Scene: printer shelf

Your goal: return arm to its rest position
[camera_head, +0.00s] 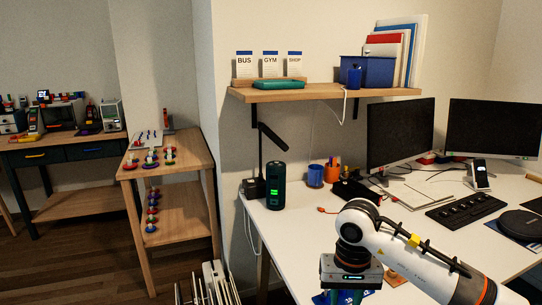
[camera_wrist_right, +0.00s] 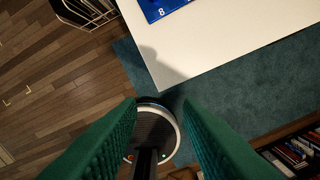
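My right arm (camera_head: 410,250) comes in from the lower right over the white desk. Its wrist is bent down near the desk's front edge, and the gripper is mostly cut off at the bottom of the head view. In the right wrist view my right gripper (camera_wrist_right: 160,103) shows two green ribbed fingers spread apart. Nothing is held between them; the floor and part of a round base show beyond. My left arm and gripper are in neither view.
The white desk (camera_head: 290,230) carries a dark green cylinder (camera_head: 276,186), cups, two monitors and a keyboard (camera_head: 466,210). A blue item (camera_wrist_right: 160,8) marked 8 lies near the desk corner. A wooden shelf (camera_head: 310,94) hangs above. Floor is open at left.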

